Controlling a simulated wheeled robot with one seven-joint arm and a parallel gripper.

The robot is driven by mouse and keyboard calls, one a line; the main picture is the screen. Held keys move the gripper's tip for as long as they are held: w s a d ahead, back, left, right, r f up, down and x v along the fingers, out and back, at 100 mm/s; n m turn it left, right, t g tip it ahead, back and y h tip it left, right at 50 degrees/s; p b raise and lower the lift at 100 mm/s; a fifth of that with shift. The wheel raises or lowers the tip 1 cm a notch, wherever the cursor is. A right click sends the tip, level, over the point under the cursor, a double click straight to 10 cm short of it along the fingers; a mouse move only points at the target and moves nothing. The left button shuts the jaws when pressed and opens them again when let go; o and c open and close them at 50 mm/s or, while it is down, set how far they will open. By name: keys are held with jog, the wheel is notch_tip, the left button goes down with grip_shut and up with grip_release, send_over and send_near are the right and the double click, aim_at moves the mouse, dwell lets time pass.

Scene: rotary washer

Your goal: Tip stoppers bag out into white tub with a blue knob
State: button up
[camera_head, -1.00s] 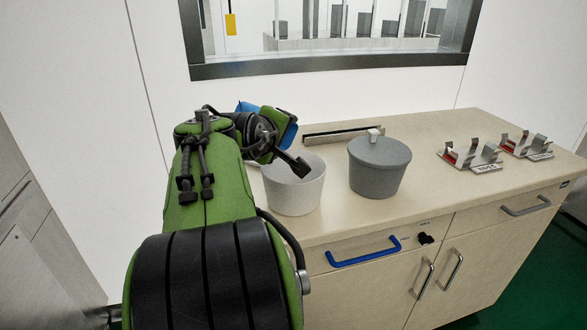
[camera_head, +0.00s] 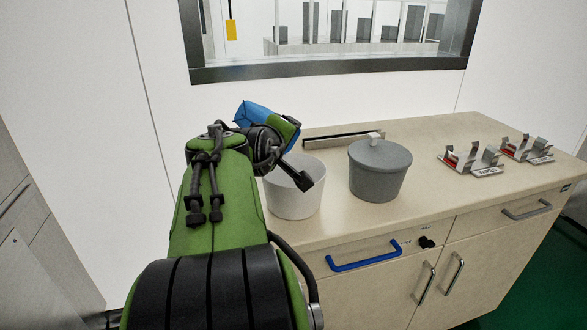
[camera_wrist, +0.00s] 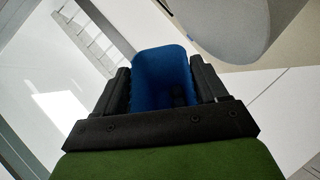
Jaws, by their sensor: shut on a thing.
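A blue bag (camera_head: 257,113) is held up at the far end of my arm in the camera_head view, left of and above the white tub (camera_head: 295,198). The wrist view shows the blue bag (camera_wrist: 160,72) between the two black fingers of my gripper (camera_wrist: 160,88), shut on it. The bag's mouth and any stoppers cannot be made out. The white tub stands upright and open on the counter, its rim partly hidden by my wrist. I see no blue knob on it.
A grey tub (camera_head: 380,177) with a lid and pale knob stands right of the white tub. Metal racks (camera_head: 470,160) stand at the counter's right. A long metal strip (camera_head: 345,139) lies behind the tubs. A blue handle (camera_head: 365,257) is on the drawer below.

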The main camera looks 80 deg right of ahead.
jog(key=shift+s+a+f+m+t+h, duration=0.3)
jog(key=shift+s+m+t+h, duration=0.3)
jog(key=shift+m, duration=0.25)
jog(key=shift+s+a+f+m+t+h, duration=0.25)
jog(key=shift+s+f+m+t+h, duration=0.1)
jog(key=shift+m+h, duration=0.45)
dwell(2.4)
jog(key=shift+r, duration=0.1)
